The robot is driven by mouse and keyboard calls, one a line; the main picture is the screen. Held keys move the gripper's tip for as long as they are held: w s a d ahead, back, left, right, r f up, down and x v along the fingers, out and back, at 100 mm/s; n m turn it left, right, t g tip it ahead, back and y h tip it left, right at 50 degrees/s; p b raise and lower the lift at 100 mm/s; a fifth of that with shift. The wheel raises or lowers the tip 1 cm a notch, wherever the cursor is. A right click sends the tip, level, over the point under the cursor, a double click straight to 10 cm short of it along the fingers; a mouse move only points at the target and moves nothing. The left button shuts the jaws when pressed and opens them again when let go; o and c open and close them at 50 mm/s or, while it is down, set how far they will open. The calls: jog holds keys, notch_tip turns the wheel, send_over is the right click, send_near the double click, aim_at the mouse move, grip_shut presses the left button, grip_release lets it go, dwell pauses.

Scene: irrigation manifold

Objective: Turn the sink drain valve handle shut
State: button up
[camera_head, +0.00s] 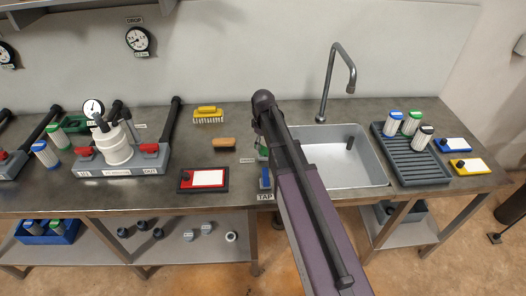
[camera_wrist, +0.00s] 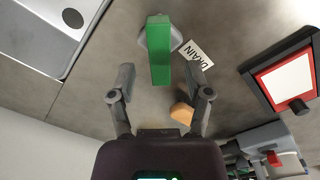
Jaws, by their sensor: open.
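The drain valve handle (camera_wrist: 159,52) is a green bar on a pale round base, beside a DRAIN label (camera_wrist: 194,54) in the wrist view. In the head view only a bit of green (camera_head: 262,149) shows beside my arm, left of the sink (camera_head: 345,180). My gripper (camera_wrist: 160,76) is open and empty. Its fingers stand on either side of the handle's near end in the picture, with a gap on both sides. I cannot tell how far above the handle they are.
A blue tap handle (camera_head: 265,179) sits near the counter's front edge by the TAP label (camera_head: 265,196). A brown block (camera_head: 224,142), a yellow brush (camera_head: 208,114) and a red-framed panel (camera_head: 203,179) lie to the left. A tall faucet (camera_head: 330,80) rises behind the sink.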

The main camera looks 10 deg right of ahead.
jog(key=shift+f+b, duration=0.85)
jog(key=shift+f, duration=0.3)
grip_shut()
